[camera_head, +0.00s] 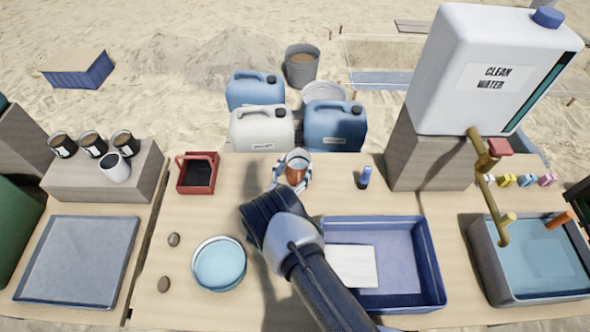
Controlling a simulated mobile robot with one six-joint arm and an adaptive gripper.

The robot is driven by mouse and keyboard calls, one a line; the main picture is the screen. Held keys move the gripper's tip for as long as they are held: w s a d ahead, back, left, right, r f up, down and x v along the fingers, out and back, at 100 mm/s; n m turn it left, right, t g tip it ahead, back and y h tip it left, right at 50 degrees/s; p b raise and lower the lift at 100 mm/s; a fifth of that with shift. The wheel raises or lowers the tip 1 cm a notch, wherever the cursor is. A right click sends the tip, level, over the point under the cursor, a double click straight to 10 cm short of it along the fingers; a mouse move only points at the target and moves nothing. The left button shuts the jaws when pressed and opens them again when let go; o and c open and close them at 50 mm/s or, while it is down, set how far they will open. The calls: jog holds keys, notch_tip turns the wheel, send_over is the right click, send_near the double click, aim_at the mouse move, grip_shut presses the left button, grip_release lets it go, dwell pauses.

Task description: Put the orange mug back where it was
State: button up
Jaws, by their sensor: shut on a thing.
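The orange mug (296,175) is at the back middle of the wooden table, with a pale rim and its opening upward. My gripper (293,172) is shut on it, with pale fingers on either side. My dark arm reaches up to it from the lower right and hides part of the table. I cannot tell whether the mug's base touches the table.
A round basin (219,264) and blue bin (427,262) are nearer. Several cups stand on a wooden block (138,185). A water tank (477,80) stands at right.

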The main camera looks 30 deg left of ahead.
jog(key=shift+r, duration=0.2)
jog(key=shift+f, duration=0.1)
jog(key=shift+f, duration=0.15)
jog(key=o, duration=1)
jog(key=shift+o, duration=0.2)
jog(key=shift+r, duration=0.2)
jog(key=shift+s, duration=0.4)
jog(key=s+d+p, duration=0.1)
jog(key=s+p, duration=0.1)
jog(key=s, duration=0.9)
jog(key=shift+d+p, duration=0.15)
jog(key=shift+p, duration=0.15)
